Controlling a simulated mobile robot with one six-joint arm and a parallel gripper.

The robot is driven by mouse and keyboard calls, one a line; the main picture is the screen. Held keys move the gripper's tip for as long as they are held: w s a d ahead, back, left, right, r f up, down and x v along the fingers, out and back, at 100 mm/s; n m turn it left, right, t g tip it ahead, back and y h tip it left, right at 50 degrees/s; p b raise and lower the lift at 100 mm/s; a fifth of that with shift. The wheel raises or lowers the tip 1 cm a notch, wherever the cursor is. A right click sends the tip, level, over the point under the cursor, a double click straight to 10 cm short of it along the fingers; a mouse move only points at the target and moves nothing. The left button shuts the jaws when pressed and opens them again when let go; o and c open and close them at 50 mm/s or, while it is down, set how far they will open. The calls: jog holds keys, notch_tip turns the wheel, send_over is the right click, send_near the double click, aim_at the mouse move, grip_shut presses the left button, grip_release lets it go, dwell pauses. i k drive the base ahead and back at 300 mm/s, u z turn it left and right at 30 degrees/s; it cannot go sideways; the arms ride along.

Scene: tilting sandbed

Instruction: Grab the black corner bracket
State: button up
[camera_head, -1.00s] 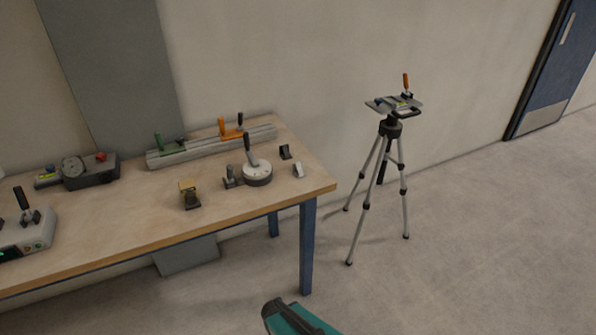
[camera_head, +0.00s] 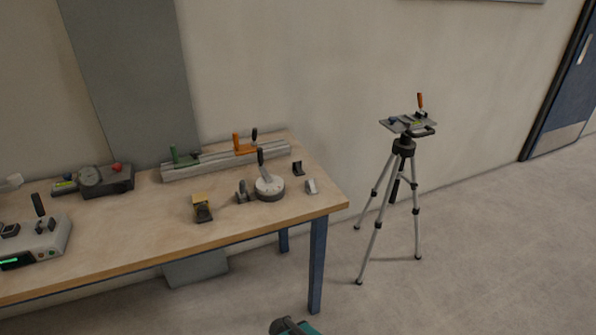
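A small black corner bracket (camera_head: 298,169) stands on the wooden table near its right end, behind a lighter silver bracket (camera_head: 312,186). It is apart from the round dial base beside it. Only a teal and dark part of my own arm shows at the bottom edge of the head view, well below and in front of the table. My gripper's fingers are not in the picture.
The table (camera_head: 150,243) also holds a round dial with a lever (camera_head: 269,188), a yellow-topped block (camera_head: 202,208), a rail with green and orange handles (camera_head: 225,162), and a gauge box (camera_head: 105,181). A tripod (camera_head: 403,150) stands to the right. The floor in front is clear.

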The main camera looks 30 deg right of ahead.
aim_at(297, 170)
jog(key=u, duration=0.2)
jog(key=k, duration=0.7)
jog(key=u, duration=0.5)
jog(key=k, duration=0.65)
jog(key=u, duration=0.1)
jog(key=i, duration=0.8)
jog(key=u, duration=0.3)
